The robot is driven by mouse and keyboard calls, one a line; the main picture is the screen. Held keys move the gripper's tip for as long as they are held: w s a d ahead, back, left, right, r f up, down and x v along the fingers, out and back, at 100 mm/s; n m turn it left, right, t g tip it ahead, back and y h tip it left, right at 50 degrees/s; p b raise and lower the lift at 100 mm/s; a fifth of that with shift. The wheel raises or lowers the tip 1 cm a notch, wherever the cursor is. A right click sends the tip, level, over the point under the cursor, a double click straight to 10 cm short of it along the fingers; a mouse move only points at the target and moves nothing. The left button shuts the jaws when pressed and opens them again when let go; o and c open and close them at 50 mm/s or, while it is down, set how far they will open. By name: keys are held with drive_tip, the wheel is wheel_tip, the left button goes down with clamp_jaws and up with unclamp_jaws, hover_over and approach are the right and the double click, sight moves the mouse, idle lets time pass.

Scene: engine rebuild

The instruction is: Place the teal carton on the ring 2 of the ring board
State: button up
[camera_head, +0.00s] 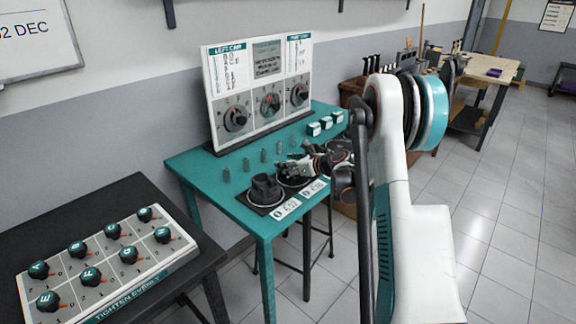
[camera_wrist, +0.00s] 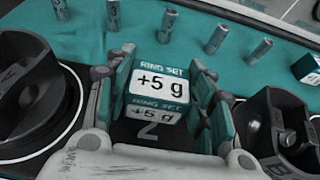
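The teal carton (camera_wrist: 155,75), with white labels reading "RING SET +5 g", is between my gripper's fingers (camera_wrist: 163,88) in the wrist view. The fingers sit close against its two sides, shut on it. It is over the dark ring board (camera_wrist: 148,132), just beyond a printed "2". I cannot tell whether its underside touches the board. In the head view, my gripper (camera_head: 300,166) is over the ring board (camera_head: 258,207), and the carton cannot be made out. The ring under the carton is mostly hidden.
A black part (camera_head: 265,188) stands on the board's left ring; another black part (camera_wrist: 285,130) is right of my gripper. Several grey pins (camera_head: 264,156) stand behind. Three teal-and-white cartons (camera_head: 326,123) are at back right. A dial panel (camera_head: 262,90) rises behind.

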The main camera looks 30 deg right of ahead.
drive_tip(key=o, duration=0.4)
drive_tip(key=shift+o, duration=0.2)
drive_tip(key=shift+r, duration=0.15)
drive_tip(key=p+v, duration=0.3)
drive_tip(key=v, duration=0.9)
drive_tip(key=shift+p, duration=0.3)
